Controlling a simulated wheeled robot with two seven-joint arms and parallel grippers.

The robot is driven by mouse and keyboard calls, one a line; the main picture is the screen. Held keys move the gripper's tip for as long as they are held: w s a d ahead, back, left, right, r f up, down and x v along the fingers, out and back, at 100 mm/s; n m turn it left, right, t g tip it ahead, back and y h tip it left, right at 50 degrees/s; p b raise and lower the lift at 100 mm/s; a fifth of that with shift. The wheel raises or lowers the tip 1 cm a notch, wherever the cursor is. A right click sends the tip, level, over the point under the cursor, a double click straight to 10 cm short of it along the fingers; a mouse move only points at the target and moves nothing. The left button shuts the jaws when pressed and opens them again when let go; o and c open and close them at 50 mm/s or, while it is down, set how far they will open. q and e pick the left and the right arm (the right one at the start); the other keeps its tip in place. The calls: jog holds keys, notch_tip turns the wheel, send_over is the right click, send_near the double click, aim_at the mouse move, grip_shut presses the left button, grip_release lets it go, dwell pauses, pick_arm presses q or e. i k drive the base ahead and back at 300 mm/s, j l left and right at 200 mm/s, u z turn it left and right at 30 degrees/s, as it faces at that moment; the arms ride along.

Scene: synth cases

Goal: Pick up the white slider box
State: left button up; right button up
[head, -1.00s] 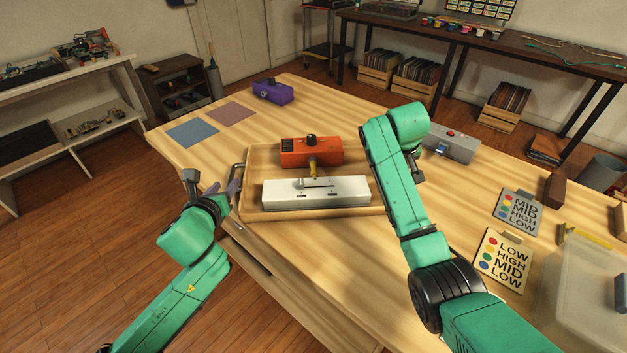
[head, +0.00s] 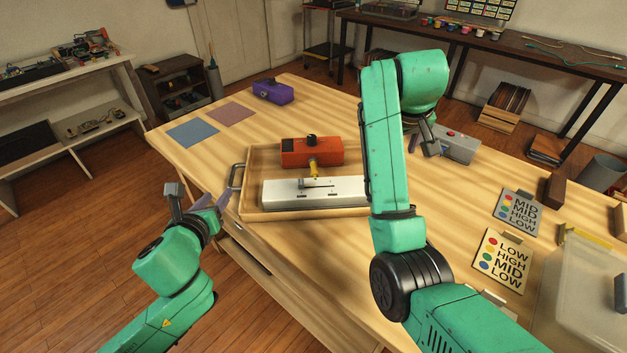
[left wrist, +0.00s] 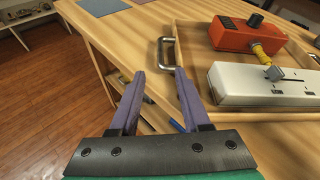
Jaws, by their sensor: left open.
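The white slider box (head: 315,191) lies in a wooden tray (head: 250,212) on the table, in front of an orange box (head: 311,152) with a black knob. A yellow connector (head: 314,168) sits between the two boxes. In the left wrist view the white box (left wrist: 262,86) is at the right, beyond my fingers. My left gripper (head: 200,198) is open and empty, left of the tray near its metal handle (head: 236,176); it also shows in the left wrist view (left wrist: 157,90). My right gripper (head: 424,143) is beside the grey box, partly hidden by my arm; its jaws are unclear.
A grey box with a red button (head: 457,146) stands right of the tray. A purple box (head: 273,91) and two mats, blue (head: 192,133) and mauve (head: 231,113), lie at the far left. Cards (head: 502,259) and a clear bin (head: 580,290) are at the right.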

aim_at(328, 192)
jog(key=k+j, duration=0.65)
jog(key=k, duration=0.25)
jog(key=k+j, duration=0.35)
jog(key=k, duration=0.1)
